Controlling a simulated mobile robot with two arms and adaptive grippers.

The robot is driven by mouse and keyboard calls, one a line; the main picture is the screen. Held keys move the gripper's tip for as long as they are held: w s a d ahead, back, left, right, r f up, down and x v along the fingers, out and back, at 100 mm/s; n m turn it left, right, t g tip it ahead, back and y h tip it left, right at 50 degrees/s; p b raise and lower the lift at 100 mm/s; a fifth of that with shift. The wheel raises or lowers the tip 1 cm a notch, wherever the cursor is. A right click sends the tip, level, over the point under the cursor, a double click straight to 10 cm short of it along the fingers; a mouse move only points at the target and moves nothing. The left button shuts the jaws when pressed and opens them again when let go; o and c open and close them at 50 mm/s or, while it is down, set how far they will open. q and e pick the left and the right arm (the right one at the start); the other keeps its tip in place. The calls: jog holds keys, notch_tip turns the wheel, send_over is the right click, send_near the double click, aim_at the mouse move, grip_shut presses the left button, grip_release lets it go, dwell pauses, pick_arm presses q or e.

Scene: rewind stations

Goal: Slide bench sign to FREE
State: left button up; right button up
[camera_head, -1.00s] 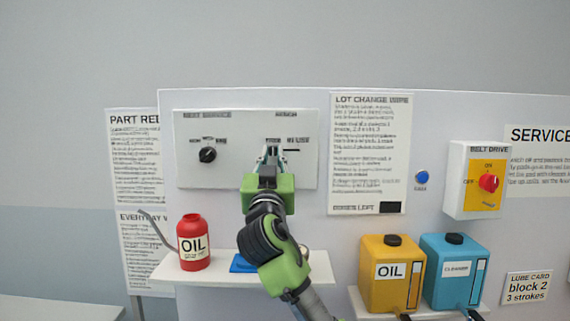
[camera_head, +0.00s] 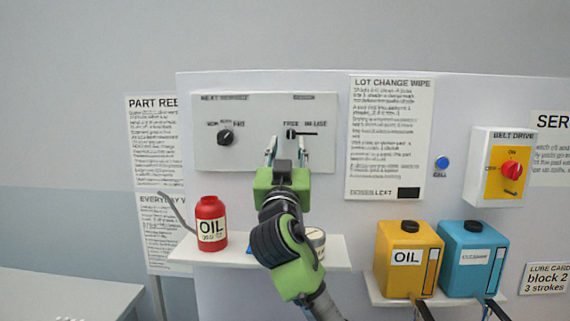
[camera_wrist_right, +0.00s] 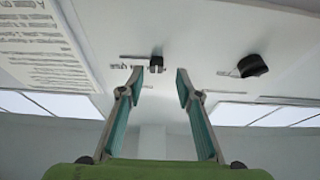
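The bench sign is a slider with a small dark knob (camera_head: 291,133) on a thin horizontal slot, on a pale wall panel (camera_head: 240,160). The knob stands at the left end of the slot, under the word FREE; IN USE is to the right. My right gripper (camera_head: 272,145) is open and empty, just below and left of the knob in the head view. In the right wrist view the knob (camera_wrist_right: 156,63) shows between and beyond the two fingertips (camera_wrist_right: 158,76), apparently touching neither. My left gripper is not in view.
A rotary dial (camera_head: 225,138) is left of the slider. A red oil bottle (camera_head: 211,224) and a partly hidden can (camera_head: 317,240) stand on the shelf (camera_head: 240,256) below. To the right are yellow (camera_head: 408,285) and blue (camera_head: 468,280) containers, a blue button (camera_head: 441,163) and a belt drive switch (camera_head: 511,171).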

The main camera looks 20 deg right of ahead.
jog(key=v, duration=0.8)
jog(key=shift+s+a, duration=0.2)
